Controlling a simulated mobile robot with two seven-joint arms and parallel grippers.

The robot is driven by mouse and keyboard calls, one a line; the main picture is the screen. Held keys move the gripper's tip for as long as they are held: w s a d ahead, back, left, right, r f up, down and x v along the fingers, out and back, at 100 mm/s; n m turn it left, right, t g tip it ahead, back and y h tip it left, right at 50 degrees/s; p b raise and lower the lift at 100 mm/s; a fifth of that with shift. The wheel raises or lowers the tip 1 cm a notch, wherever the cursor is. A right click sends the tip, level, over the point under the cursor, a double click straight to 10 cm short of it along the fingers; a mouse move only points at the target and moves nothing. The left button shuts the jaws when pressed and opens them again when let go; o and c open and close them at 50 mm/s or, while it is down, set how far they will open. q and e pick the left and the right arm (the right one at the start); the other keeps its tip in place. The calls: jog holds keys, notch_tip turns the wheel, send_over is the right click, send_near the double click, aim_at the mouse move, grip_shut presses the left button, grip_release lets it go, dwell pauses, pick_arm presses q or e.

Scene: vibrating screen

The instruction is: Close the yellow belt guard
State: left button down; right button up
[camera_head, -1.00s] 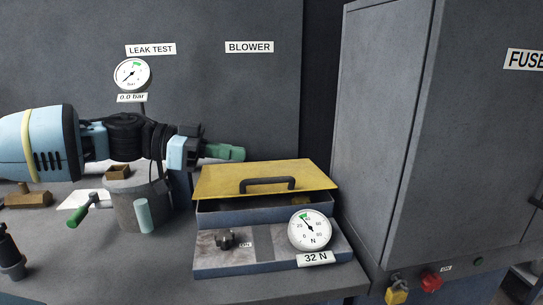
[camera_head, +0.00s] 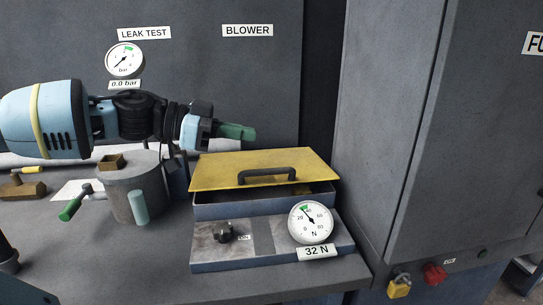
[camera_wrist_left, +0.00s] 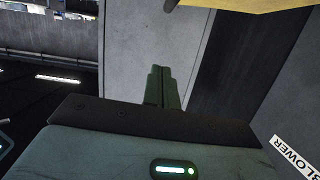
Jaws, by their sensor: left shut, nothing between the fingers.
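The yellow belt guard (camera_head: 262,166) is a flat lid with a dark handle (camera_head: 267,176). It sits tilted over a grey-blue housing (camera_head: 262,208), with a dark gap under its front edge at the right, so it is partly open. My left gripper (camera_head: 236,131) has green fingers, shut and empty, behind and above the guard's back-left edge. I cannot tell whether it touches the guard. In the left wrist view the shut fingers (camera_wrist_left: 163,88) point away, and a yellow strip of the guard (camera_wrist_left: 235,5) shows at the top. My right gripper is not in view.
A gauge (camera_head: 311,222) with a 32 N label and a dark knob (camera_head: 224,231) sit before the housing. A tall cabinet (camera_head: 400,130) with a yellow padlock (camera_head: 398,286) is right.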

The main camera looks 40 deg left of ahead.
pick_arm(q)
jog(key=shift+x, duration=1.05)
jog(key=shift+b+x, duration=1.1)
jog(key=shift+x, duration=0.9)
notch_tip(320, 180, down, 4)
jog(key=shift+w+a+r, duration=0.1)
jog(key=shift+r, duration=0.1)
jog(key=shift+f, duration=0.2)
jog(key=shift+m, duration=0.4)
jog(key=f, duration=0.3)
jog(key=s+d+f, duration=0.1)
jog(key=f, duration=0.1)
jog(key=shift+d+b, duration=0.1)
jog(key=shift+b, duration=0.25)
jog(key=shift+s+f, duration=0.1)
